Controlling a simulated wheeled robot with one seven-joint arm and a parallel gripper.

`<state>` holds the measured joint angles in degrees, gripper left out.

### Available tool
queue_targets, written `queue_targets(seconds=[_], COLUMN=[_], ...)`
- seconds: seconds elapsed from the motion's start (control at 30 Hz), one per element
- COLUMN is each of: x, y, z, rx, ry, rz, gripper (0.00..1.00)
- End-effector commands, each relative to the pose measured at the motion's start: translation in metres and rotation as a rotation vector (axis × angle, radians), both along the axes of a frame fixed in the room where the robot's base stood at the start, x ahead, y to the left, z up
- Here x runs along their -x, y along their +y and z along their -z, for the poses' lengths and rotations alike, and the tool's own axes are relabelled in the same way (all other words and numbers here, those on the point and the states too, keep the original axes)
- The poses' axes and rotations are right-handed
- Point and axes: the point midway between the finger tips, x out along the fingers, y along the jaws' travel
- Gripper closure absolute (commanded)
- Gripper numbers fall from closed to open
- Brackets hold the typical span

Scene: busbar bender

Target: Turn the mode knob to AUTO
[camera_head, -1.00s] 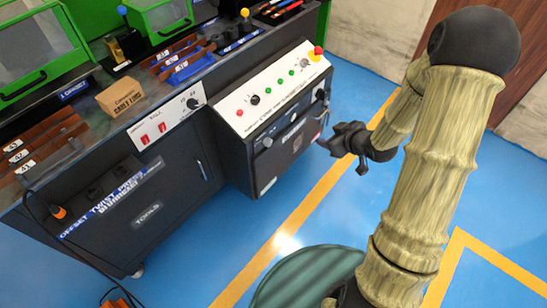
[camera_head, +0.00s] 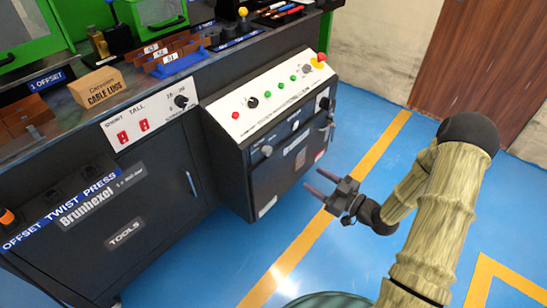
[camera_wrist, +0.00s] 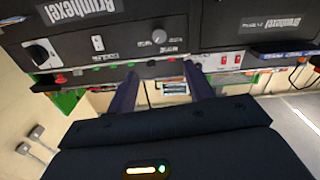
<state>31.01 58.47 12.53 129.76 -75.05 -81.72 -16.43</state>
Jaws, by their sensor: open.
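The control cabinet has a sloped white panel (camera_head: 265,95) with a black knob (camera_head: 252,103), green and red buttons. Its dark front carries a grey knob (camera_head: 266,151) and a black knob on a white plate (camera_head: 324,103). In the wrist view the plate knob (camera_wrist: 40,52) is at upper left and the grey knob (camera_wrist: 159,37) near top centre. The labels are too small to read, so I cannot tell which is the mode knob. My gripper (camera_head: 312,181) is open and empty, in front of the cabinet and apart from it; its fingers also show in the wrist view (camera_wrist: 163,74).
A red mushroom button (camera_head: 320,58) sits at the panel's right end. A handle (camera_head: 327,130) sticks out below the plate knob. Blue floor before the cabinet is clear.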

Motion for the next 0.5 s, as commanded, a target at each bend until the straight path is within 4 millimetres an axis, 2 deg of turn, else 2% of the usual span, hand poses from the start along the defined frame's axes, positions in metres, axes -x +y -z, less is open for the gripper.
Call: queue_targets(seconds=[0.27,0.5], x=[-0.005,-0.026], y=[0.007,0.034], z=[0.001,0.003], rx=[0.002,0.002], ry=[0.001,-0.001], rz=[-0.002,-0.003], gripper=[0.48,0.48])
